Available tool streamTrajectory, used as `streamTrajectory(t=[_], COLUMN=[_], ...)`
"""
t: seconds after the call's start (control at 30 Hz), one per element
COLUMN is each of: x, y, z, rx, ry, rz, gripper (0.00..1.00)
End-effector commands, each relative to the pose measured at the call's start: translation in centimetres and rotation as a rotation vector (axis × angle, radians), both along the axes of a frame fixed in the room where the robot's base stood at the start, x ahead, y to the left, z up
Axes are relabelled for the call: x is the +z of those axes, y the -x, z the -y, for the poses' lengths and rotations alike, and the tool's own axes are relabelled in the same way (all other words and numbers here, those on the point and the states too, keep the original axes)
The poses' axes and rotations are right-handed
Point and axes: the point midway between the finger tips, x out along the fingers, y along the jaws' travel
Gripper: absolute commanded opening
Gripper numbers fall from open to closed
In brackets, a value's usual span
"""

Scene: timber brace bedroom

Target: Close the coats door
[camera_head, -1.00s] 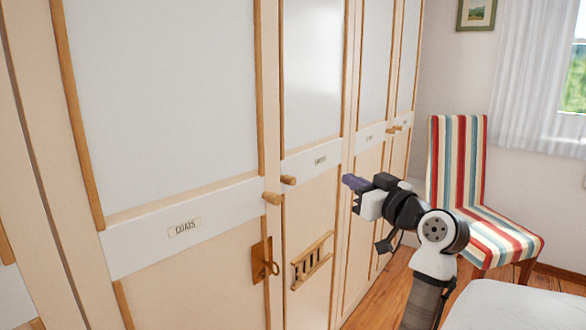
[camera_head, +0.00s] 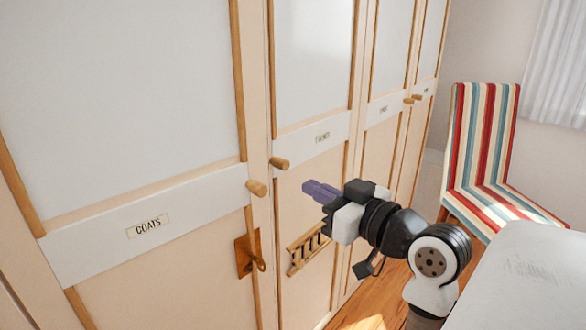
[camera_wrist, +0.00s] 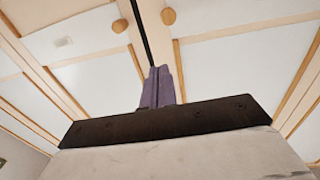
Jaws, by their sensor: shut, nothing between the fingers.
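The coats door (camera_head: 110,110) is a cream wardrobe door with a white panel and wooden trim, at the left in the head view. It has a "COATS" label (camera_head: 148,227), a round wooden knob (camera_head: 257,188) and a brass lock plate with a key (camera_head: 250,257). It looks nearly flush with its neighbour; a narrow dark gap (camera_wrist: 144,35) shows between two doors in the wrist view. My gripper (camera_head: 308,188) is shut and empty, right of the coats knob and in front of the neighbouring door. Its purple fingers (camera_wrist: 158,72) point toward the seam in the wrist view.
The neighbouring door has its own knob (camera_head: 280,163) close to the coats knob and a wooden rack-like fitting (camera_head: 308,248) below. More wardrobe doors run to the right. A striped chair (camera_head: 482,140) and a white-covered surface (camera_head: 520,285) stand at the right. Wooden floor shows between.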

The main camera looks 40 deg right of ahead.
Motion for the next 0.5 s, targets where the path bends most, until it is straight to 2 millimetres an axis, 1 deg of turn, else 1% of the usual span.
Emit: streamTrajectory(t=[0.17, 0.4, 0.5], x=[0.3, 0.3, 0.3], y=[-2.8, -8.1, -10.0], z=[0.1, 0.2, 0.3], rx=[0.003, 0.003, 0.002], ry=[-0.002, -0.003, -0.001], rz=[-0.001, -0.002, -0.001], gripper=[0.0, 0.0, 0.0])
